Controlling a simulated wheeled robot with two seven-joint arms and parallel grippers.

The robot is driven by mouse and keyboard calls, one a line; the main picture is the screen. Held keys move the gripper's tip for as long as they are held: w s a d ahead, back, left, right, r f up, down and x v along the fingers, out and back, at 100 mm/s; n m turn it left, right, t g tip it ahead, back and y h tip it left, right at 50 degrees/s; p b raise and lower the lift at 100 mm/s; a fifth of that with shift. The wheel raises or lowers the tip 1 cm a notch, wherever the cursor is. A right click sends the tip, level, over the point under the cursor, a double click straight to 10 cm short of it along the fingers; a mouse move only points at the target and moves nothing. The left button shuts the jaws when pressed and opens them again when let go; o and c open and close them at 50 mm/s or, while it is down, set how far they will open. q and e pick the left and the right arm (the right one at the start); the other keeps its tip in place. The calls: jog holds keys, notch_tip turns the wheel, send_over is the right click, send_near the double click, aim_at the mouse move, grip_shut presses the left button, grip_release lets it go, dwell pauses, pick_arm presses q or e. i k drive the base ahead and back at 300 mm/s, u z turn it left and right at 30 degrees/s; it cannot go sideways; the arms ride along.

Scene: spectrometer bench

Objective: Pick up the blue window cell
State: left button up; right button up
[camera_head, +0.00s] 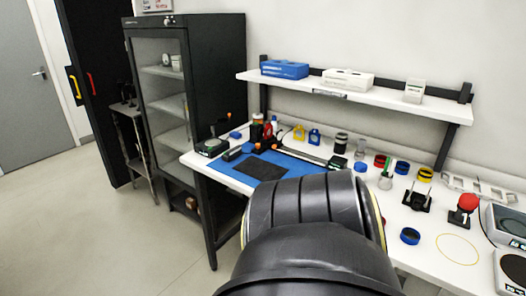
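A short blue ring-shaped piece with a dark inside (410,236) sits on the front part of the white bench (395,218), right of my large black arm link. Another blue ring (402,167) stands further back, between a red ring (380,161) and a yellow ring (425,174). A small blue piece (361,167) lies left of these. I cannot tell for certain which blue piece is the window cell. Neither of my grippers shows; my arm link covers the lower middle of the view and hides part of the bench.
A blue mat (228,168) with a dark pad (260,169) lies on the left of the bench. A black stand (417,201), a red-topped device (466,208) and scales (508,222) stand at right. A shelf (340,91) runs above; a dark cabinet (187,100) stands left.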

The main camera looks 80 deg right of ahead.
aim_at(409, 236)
jog(key=z, duration=1.15)
jog(key=k, duration=0.5)
jog(key=z, duration=2.25)
